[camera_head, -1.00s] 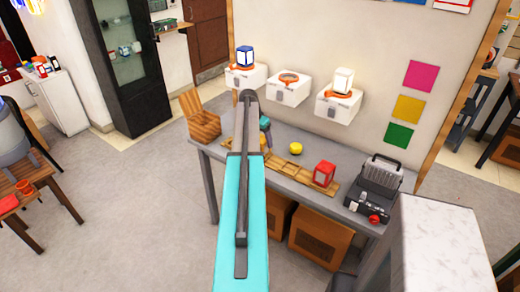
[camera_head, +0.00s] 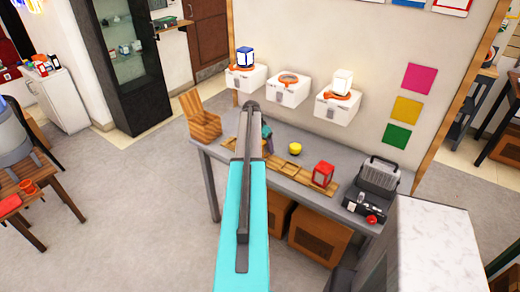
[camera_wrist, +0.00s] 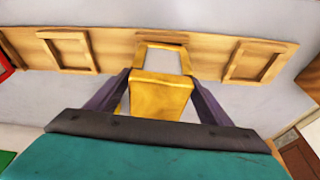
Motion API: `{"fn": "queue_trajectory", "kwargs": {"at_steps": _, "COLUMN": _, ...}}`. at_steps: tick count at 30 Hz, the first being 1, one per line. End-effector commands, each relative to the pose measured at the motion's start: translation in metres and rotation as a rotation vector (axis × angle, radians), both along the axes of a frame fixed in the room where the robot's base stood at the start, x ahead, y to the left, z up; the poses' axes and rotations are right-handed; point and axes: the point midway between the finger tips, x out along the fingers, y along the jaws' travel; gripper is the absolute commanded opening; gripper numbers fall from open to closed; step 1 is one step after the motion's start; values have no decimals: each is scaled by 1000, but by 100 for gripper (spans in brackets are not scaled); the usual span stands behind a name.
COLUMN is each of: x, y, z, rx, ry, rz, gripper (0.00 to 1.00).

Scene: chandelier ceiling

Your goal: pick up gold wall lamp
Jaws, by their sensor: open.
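The gold wall lamp (camera_wrist: 160,95) is a yellow-gold boxy piece in the middle of the wrist view. It lies between the two dark fingers of my gripper (camera_wrist: 158,77), which are open on either side of it. I cannot tell whether the fingers touch it. Just beyond it is a square wooden frame on the long wooden strip (camera_wrist: 205,48). In the head view my arm hides the lamp, and only the teal side of my gripper (camera_head: 267,134) shows above the table.
A red lamp (camera_head: 323,174) stands on the strip, with a yellow round object (camera_head: 295,148) behind it. A grey toolbox (camera_head: 379,176) and a wooden chair-like piece (camera_head: 200,116) occupy the table (camera_head: 345,157). White wall boxes (camera_head: 288,90) hang behind; a white-topped block (camera_head: 433,238) is right.

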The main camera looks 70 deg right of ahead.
Motion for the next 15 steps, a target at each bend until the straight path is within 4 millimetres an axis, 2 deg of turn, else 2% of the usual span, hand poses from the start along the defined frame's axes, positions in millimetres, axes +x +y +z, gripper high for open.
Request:
{"fn": "queue_trajectory", "kwargs": {"at_steps": 10, "x": 0, "y": 0, "z": 0, "rx": 0, "ry": 0, "rz": 0, "gripper": 73}}
{"fn": "queue_trajectory", "kwargs": {"at_steps": 11, "x": 0, "y": 0, "z": 0, "rx": 0, "ry": 0, "rz": 0, "gripper": 72}}
{"fn": "queue_trajectory", "kwargs": {"at_steps": 15, "x": 0, "y": 0, "z": 0, "rx": 0, "ry": 0, "rz": 0, "gripper": 48}}
